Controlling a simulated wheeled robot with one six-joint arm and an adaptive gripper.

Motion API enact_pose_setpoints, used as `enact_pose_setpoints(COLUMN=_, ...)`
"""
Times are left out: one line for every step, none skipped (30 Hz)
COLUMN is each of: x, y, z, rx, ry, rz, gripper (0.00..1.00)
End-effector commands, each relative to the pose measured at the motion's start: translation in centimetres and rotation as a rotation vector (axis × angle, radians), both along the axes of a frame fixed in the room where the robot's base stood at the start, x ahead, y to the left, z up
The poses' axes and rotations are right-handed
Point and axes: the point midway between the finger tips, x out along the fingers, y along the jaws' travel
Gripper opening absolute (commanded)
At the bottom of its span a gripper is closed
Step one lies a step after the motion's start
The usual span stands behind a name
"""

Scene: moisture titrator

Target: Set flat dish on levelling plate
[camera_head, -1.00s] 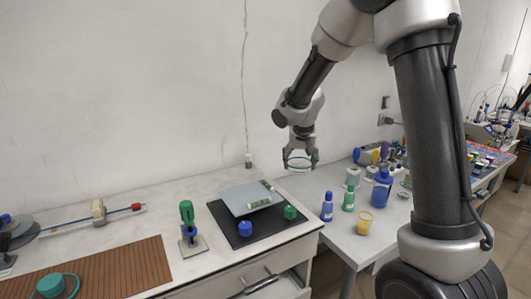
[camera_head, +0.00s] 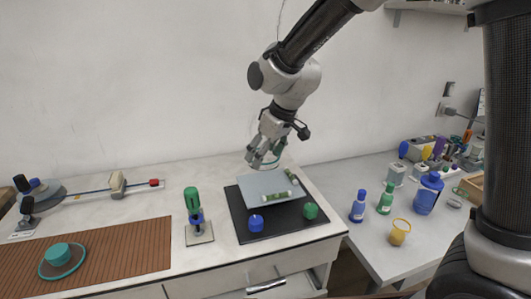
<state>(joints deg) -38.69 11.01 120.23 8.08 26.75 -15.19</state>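The levelling plate (camera_head: 256,189) is a grey plate with green level vials (camera_head: 275,196) at its front and right edges. It sits tilted on a black base (camera_head: 283,220) with a blue knob (camera_head: 256,223) and a green knob (camera_head: 310,211). My gripper (camera_head: 262,158) is above the plate's back edge, pointing down and tilted. The flat dish (camera_head: 277,152), clear with a teal rim, is between its fingers and mostly hidden by them. The dish appears held, apart from the plate.
A stand with a green handle (camera_head: 192,199) is left of the plate. A brown slatted mat (camera_head: 130,250) with a teal round lid (camera_head: 58,254) lies further left. Blue and green bottles (camera_head: 386,199) and a yellow cup (camera_head: 399,232) stand on the lower right table.

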Motion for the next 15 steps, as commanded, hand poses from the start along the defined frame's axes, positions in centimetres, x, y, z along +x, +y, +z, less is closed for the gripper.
enact_pose_setpoints(x=0.0, y=0.0, z=0.0, rx=0.000, ry=0.000, rz=0.000, gripper=0.44)
enact_pose_setpoints(x=0.0, y=0.0, z=0.0, rx=0.000, ry=0.000, rz=-0.001, gripper=0.44)
enact_pose_setpoints(x=0.0, y=0.0, z=0.0, rx=0.000, ry=0.000, rz=-0.001, gripper=0.44)
enact_pose_setpoints(x=0.1, y=0.0, z=0.0, rx=0.000, ry=0.000, rz=-0.001, gripper=0.44)
enact_pose_setpoints(x=0.1, y=-0.1, z=0.0, rx=0.000, ry=0.000, rz=-0.001, gripper=0.44)
enact_pose_setpoints(x=0.1, y=-0.1, z=0.0, rx=0.000, ry=0.000, rz=-0.001, gripper=0.44)
enact_pose_setpoints(x=0.0, y=-0.1, z=0.0, rx=0.000, ry=-0.001, rz=-0.001, gripper=0.44)
enact_pose_setpoints(x=0.0, y=-0.1, z=0.0, rx=0.000, ry=0.000, rz=-0.001, gripper=0.44)
enact_pose_setpoints(x=0.0, y=-0.1, z=-0.1, rx=0.000, ry=0.000, rz=-0.001, gripper=0.44)
enact_pose_setpoints(x=0.0, y=-0.1, z=-0.3, rx=0.000, ry=0.000, rz=-0.002, gripper=0.44)
enact_pose_setpoints(x=0.0, y=-0.1, z=-0.4, rx=-0.001, ry=0.001, rz=-0.002, gripper=0.44)
enact_pose_setpoints(x=0.0, y=-0.1, z=-0.7, rx=0.000, ry=0.001, rz=-0.002, gripper=0.44)
enact_pose_setpoints(x=0.0, y=-0.1, z=-0.9, rx=-0.001, ry=0.002, rz=-0.002, gripper=0.44)
enact_pose_setpoints(x=0.1, y=-0.1, z=-1.2, rx=-0.001, ry=0.001, rz=-0.002, gripper=0.44)
enact_pose_setpoints(x=0.1, y=-0.1, z=-1.6, rx=-0.001, ry=0.001, rz=-0.002, gripper=0.44)
